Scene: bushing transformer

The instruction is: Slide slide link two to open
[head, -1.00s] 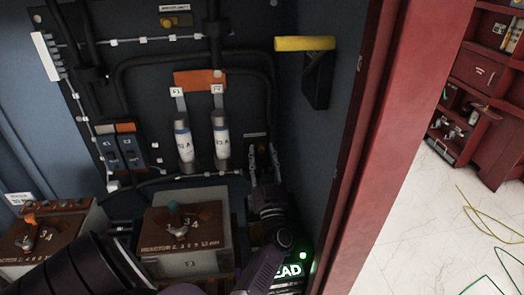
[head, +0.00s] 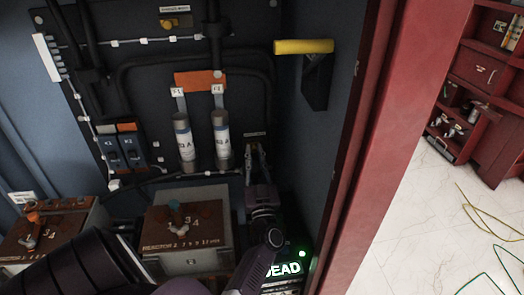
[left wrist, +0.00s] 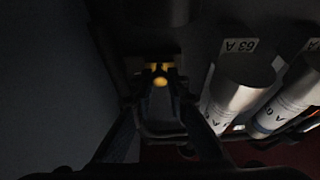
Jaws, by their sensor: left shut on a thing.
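My left gripper (head: 256,165) is at the back panel of the cabinet, right of the two white fuse cylinders and below a small label plate. In the left wrist view its two fingers (left wrist: 160,95) close in on a small brass-coloured part (left wrist: 160,81), apparently slide link two, and it is shut on it. In the head view the fingers hide most of this part, so how far it has slid cannot be told. My right gripper is not in view.
Two fuse cylinders (head: 185,138) (head: 221,135) stand close left of the gripper. Boxed units with brown tops (head: 185,222) sit below. A yellow-topped bracket (head: 304,47) juts from the right wall. A lit DEAD display (head: 283,269) is beside my arm.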

